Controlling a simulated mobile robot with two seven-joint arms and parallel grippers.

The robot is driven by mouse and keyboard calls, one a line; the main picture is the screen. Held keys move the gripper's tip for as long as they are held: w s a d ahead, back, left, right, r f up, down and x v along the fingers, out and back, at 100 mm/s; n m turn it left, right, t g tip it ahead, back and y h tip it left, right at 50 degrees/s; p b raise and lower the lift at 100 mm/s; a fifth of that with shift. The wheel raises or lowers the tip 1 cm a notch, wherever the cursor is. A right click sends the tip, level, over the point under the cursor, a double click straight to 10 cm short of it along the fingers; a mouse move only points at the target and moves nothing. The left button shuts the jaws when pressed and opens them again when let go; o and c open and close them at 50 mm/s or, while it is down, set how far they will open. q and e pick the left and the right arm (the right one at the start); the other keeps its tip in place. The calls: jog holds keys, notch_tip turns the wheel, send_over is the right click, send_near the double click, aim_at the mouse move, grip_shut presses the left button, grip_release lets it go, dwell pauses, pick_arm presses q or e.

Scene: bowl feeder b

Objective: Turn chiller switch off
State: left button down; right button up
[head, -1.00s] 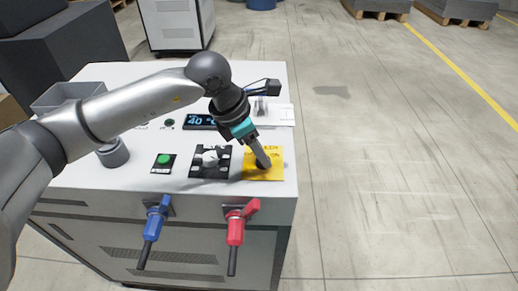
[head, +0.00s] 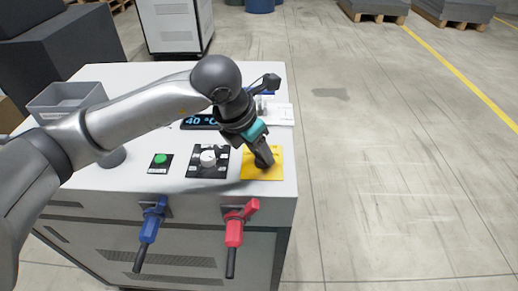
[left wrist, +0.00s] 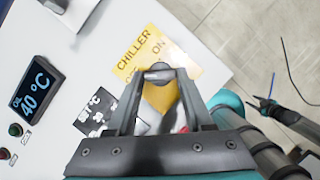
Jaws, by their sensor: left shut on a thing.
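The chiller switch is a dark knob (head: 264,163) on a yellow plate (head: 273,173) at the right front corner of the machine's white top. In the left wrist view the yellow plate (left wrist: 133,62) reads CHILLER and ON, with another marking partly hidden by a finger. My left gripper (head: 263,157) reaches down over the plate. In the left wrist view its fingers (left wrist: 158,75) are shut on the knob, hiding most of it. I cannot tell which way the knob points.
Left of the switch are a white dial (head: 208,158) on a black plate, a green button (head: 160,160) and a 40 °C display (head: 201,121). Red (head: 236,228) and blue (head: 149,232) handles stick out in front. A grey bin (head: 42,110) stands at the back left.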

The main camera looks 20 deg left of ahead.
pick_arm(q)
jog(key=shift+c, duration=1.4)
grip_release()
jog(key=shift+r, duration=0.1)
jog(key=p+v, duration=0.2)
jog(key=v, duration=1.3)
jog(key=shift+s, duration=0.1)
